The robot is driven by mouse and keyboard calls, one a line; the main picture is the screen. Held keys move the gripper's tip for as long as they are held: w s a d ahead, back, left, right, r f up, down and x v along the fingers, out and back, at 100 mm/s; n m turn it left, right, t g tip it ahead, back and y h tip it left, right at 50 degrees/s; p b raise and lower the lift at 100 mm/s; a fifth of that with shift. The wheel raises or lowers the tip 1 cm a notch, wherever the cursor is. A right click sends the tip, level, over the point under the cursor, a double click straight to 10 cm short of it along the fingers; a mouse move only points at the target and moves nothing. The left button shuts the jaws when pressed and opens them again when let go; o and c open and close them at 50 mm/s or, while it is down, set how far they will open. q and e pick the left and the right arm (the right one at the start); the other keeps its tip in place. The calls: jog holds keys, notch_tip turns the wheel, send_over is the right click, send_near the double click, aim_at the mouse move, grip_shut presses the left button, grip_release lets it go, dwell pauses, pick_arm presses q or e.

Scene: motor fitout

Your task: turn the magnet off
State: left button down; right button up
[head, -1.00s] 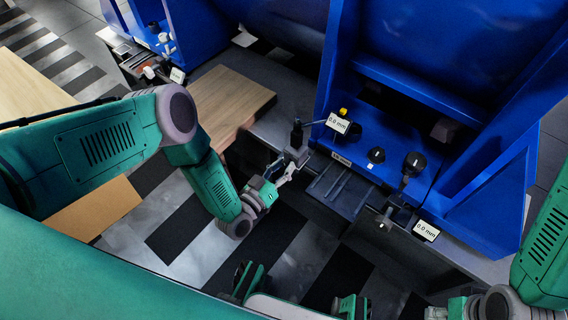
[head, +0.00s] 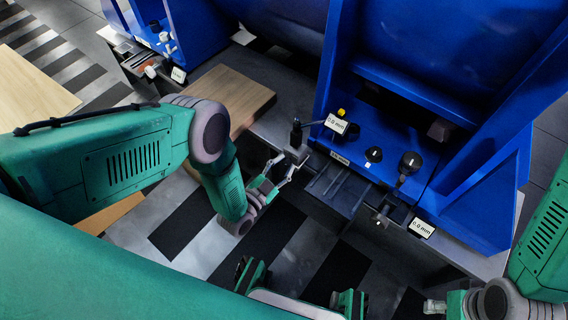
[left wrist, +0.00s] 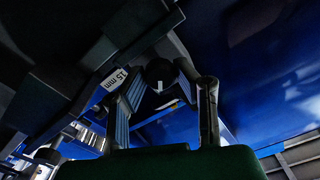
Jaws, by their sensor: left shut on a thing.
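The magnet base (head: 296,155), a small grey block with a dark post, stands at the near edge of the grey bench, left of the blue frame. A thin arm runs from its post to a display (head: 336,124). My left gripper (head: 284,170) is at the block's near side, shut on it or its knob. In the left wrist view a dark round knob (left wrist: 160,72) with a white mark shows between the fingers; exact contact is hidden. My right gripper (head: 436,307) is low at the right, partly visible, away from the magnet; its fingers are unclear.
The blue frame (head: 330,90) rises just right of the magnet. Black knobs (head: 374,155) and a 15 mm label (head: 342,158) are on its foot. A second display (head: 422,228) is further right. A wooden board (head: 235,95) lies behind my left arm.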

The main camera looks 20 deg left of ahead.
pick_arm(q)
jog(key=shift+s+f+m, duration=0.2)
jog(key=shift+f+m, duration=0.05)
jog(key=shift+m, duration=0.35)
jog(key=c, duration=1.3)
grip_release()
jog(key=shift+o, duration=0.2)
jog(key=shift+w, duration=0.1)
jog(key=shift+r, duration=0.1)
jog(key=v, duration=1.2)
